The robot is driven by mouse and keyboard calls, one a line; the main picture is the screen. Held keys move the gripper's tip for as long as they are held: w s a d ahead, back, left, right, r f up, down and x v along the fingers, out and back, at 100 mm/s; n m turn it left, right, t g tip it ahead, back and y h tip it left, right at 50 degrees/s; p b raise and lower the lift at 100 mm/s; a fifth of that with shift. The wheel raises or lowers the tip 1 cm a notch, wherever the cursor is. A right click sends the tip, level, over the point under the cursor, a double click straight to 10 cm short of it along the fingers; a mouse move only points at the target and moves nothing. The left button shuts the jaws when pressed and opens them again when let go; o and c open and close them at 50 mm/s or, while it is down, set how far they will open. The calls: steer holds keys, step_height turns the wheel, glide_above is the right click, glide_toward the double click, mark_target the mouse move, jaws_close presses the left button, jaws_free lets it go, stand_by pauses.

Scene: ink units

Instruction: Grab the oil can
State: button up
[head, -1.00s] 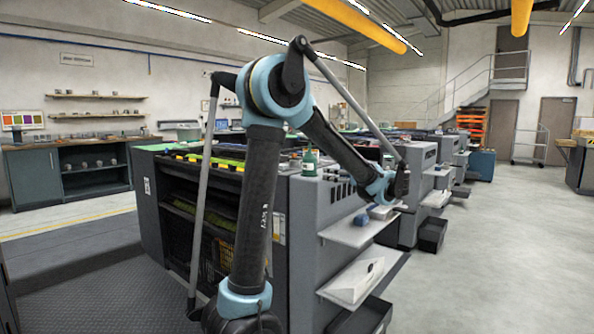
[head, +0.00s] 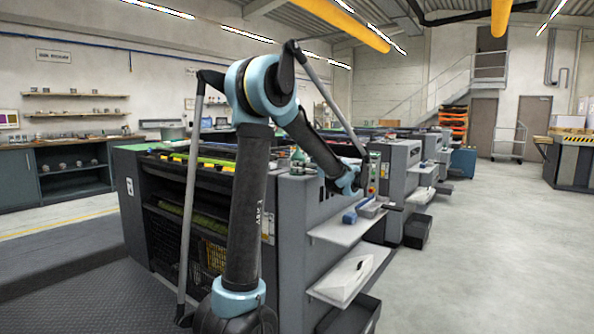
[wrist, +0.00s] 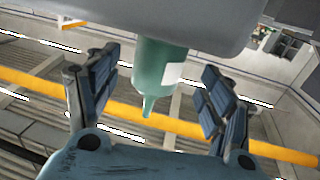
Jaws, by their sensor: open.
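The oil can is a green bottle with a white label and a thin nozzle. In the wrist view, which is upside down, the oil can (wrist: 158,68) shows between the two fingers of my gripper (wrist: 159,62), its base cut off by a grey surface. I see no finger touching it, and cannot tell how far beyond the tips it stands. My gripper is open and empty. In the head view the oil can (head: 298,155) stands on the grey machine, left of my wrist, partly hidden by my arm.
The grey printing machine (head: 292,225) has white side shelves (head: 345,232) jutting out below my wrist. A blue object (head: 349,216) lies by the upper shelf. More machines (head: 395,175) line up behind. The floor at right (head: 480,250) is clear.

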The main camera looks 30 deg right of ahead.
steer(key=shift+x, duration=2.7)
steer(key=shift+d+r, duration=0.1)
steer(key=shift+r, duration=0.05)
steer(key=c, duration=1.5)
